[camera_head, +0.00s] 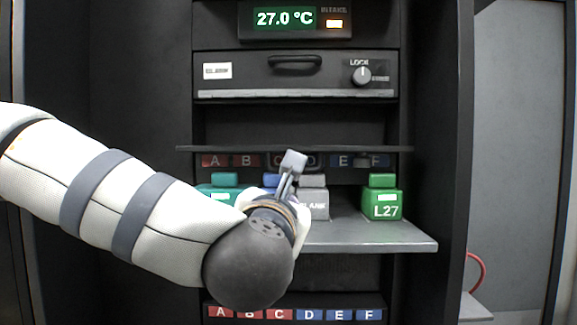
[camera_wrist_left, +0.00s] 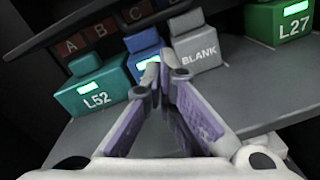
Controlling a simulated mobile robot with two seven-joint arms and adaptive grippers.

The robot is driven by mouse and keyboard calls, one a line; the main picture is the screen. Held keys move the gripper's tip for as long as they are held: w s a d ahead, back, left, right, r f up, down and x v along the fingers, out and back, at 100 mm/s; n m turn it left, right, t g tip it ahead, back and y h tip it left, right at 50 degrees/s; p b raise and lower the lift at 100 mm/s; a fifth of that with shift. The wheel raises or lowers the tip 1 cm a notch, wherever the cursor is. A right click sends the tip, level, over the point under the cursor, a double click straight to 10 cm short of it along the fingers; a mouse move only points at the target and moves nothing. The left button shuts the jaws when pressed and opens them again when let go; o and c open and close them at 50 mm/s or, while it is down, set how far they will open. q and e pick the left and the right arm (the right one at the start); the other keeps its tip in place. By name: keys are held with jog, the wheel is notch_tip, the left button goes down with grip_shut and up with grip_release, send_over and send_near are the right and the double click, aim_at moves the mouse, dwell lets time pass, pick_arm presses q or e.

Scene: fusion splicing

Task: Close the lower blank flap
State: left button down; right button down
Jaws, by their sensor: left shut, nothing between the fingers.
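No part labelled as the lower blank flap can be made out for certain. A thin dark plate (camera_head: 350,149) juts out nearly edge-on above the upper A to F label row in the head view. A grey block marked BLANK (camera_wrist_left: 196,54) stands on the grey shelf (camera_head: 385,236). It also shows in the head view (camera_head: 318,204), partly behind my gripper. My left gripper (camera_head: 292,163) is shut and empty, pointing up just in front of the plate and labels. In the left wrist view its fingertips (camera_wrist_left: 160,72) meet in front of the blue block and the BLANK block.
A teal block L52 (camera_wrist_left: 93,90), a blue block (camera_wrist_left: 146,52) and a green block L27 (camera_head: 382,203) share the shelf. Above is a drawer (camera_head: 290,80) with a LOCK knob (camera_head: 361,74). A second label row (camera_head: 310,314) lies below the shelf.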

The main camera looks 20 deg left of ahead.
pick_arm(q)
jog(key=w+r+n, duration=0.1)
jog(key=w, duration=0.1)
jog(key=w+r+n+t+y, duration=0.1)
jog(key=w+n, duration=0.1)
jog(key=w+a+r+n+t, duration=0.1)
jog(key=w+r, duration=0.1)
jog(key=shift+w+n+y, duration=0.3)
jog(key=shift+w+n, duration=0.05)
jog(key=shift+n, duration=0.05)
dwell(0.3)
